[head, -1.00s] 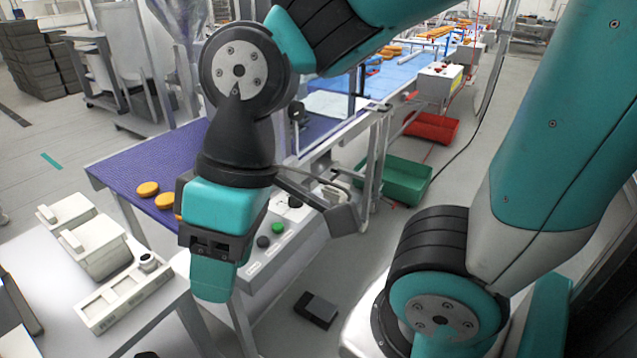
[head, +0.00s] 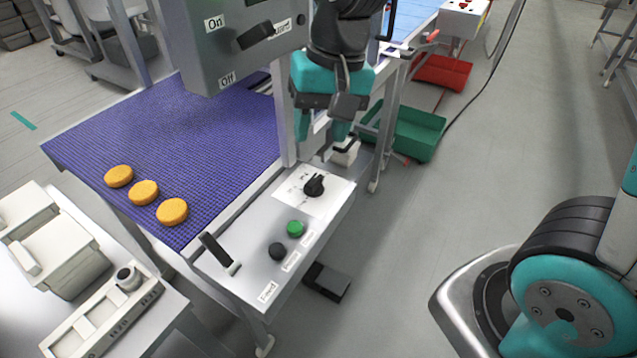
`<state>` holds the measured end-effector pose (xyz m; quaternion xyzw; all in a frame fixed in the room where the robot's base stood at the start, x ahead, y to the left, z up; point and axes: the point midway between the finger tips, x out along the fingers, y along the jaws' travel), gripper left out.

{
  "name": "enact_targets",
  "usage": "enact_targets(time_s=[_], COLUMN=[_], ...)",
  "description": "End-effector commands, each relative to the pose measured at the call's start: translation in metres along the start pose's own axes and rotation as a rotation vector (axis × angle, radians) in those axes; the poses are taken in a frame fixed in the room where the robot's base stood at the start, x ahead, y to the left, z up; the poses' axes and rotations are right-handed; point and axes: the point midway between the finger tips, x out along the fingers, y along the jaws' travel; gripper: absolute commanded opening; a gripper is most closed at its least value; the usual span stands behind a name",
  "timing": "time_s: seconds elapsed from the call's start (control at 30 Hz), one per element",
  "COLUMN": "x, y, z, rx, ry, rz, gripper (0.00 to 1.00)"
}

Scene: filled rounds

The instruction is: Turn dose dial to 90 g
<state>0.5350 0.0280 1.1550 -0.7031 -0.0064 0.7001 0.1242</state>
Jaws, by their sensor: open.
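The dose dial (head: 314,185) is a black knob on a white scale plate (head: 296,204) at the far end of the light control panel. The marks on the plate are too small to read, so I cannot tell its setting. My gripper (head: 324,140) points down just above and beyond the dial, apart from it. Its teal jaws are open, with nothing seen between them.
On the panel are a green button (head: 295,228), a black button (head: 277,251) and a lever (head: 218,252). A grey switch box (head: 215,45) stands left of my gripper. Orange rounds (head: 144,192) lie on the purple belt (head: 215,130). Green (head: 417,130) and red (head: 443,71) crates stand behind.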

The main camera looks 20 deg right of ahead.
Motion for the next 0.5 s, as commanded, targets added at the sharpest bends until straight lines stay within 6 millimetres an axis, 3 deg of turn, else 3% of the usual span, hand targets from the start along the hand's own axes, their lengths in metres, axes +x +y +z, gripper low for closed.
enact_targets(time_s=[0.03, 0.2, 0.33, 0.5], x=[0.027, 0.075, 0.095, 0.112], y=[0.007, 0.023, 0.029, 0.032], z=[-0.026, -0.090, -0.112, -0.118], rx=[0.143, 0.566, 0.733, 0.780], ry=[0.001, 0.047, 0.074, 0.081], rz=[0.037, 0.130, 0.164, 0.175], gripper=[0.47, 0.47, 0.47, 0.47])
